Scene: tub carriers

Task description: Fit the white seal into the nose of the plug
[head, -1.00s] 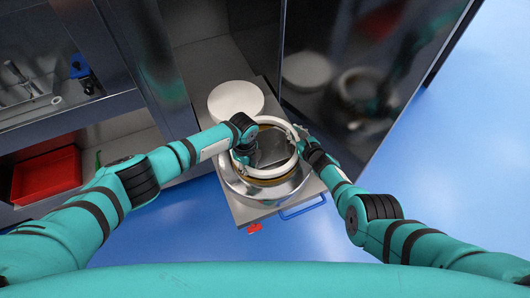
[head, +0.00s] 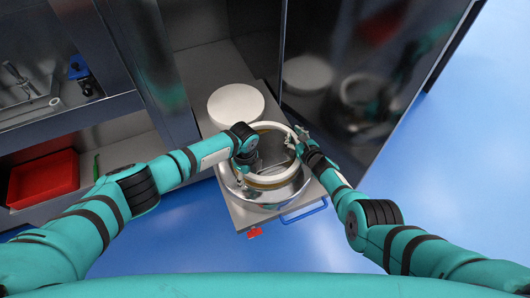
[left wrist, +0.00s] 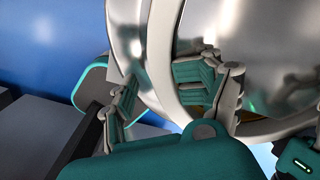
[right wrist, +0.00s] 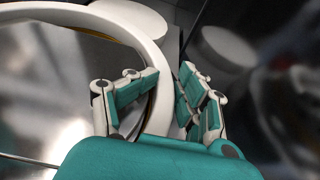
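The white ring seal (head: 293,170) lies over the open top of the shiny metal plug (head: 285,193). Whether it is fully seated cannot be told. My left gripper (head: 243,170) is at the ring's left side. In the left wrist view its fingers (left wrist: 160,82) are apart, with the ring's wall (left wrist: 160,45) between them and a gap on one side. My right gripper (head: 297,136) is at the ring's upper right. In the right wrist view its fingers (right wrist: 163,88) are apart, one inside the ring (right wrist: 150,38) and one outside, with a gap to the outer finger.
The plug stands on a grey cart (head: 240,217) with a blue handle (head: 303,210). A white round disc (head: 236,104) lies behind the plug. A dark glossy cabinet wall (head: 345,80) stands close to the right. A red tray (head: 42,180) sits on a shelf at left.

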